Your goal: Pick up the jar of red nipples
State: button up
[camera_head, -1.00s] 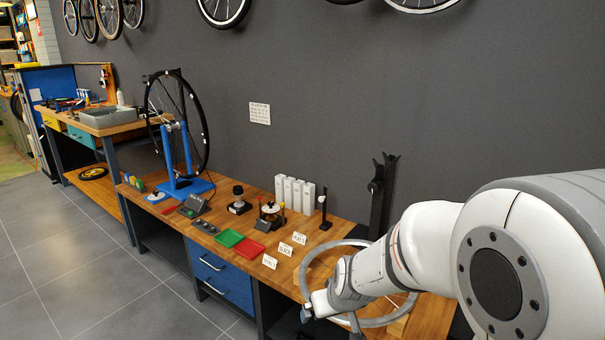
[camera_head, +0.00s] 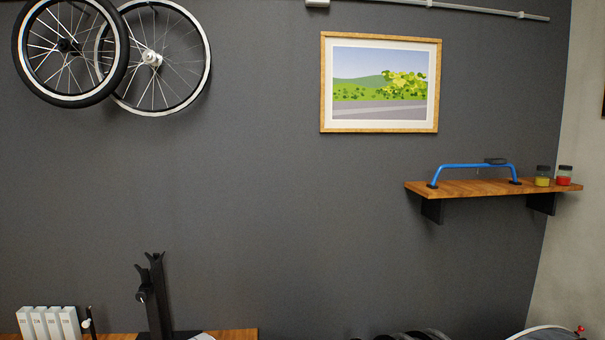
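The jar of red nipples (camera_head: 564,176) stands upright near the right end of a wooden wall shelf (camera_head: 470,188). It is a small clear jar with a dark lid and red contents. A similar jar with yellow contents (camera_head: 542,177) stands just left of it, with a small gap or none; I cannot tell which. My gripper is outside the current view.
A blue curved handle-like frame (camera_head: 475,166) stands on the shelf left of the jars. A framed landscape picture (camera_head: 380,82) and wheels (camera_head: 150,58) hang on the wall. Below are a workbench edge (camera_head: 235,334), a black stand (camera_head: 157,295) and white boxes (camera_head: 48,323).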

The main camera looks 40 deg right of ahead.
aim_at(565, 176)
jog(key=z, duration=3.3)
jog(key=k, duration=1.35)
jog(key=z, duration=0.85)
jog(key=i, duration=2.5)
jog(key=u, duration=0.3)
jog(key=i, duration=1.55)
jog(key=u, duration=0.5)
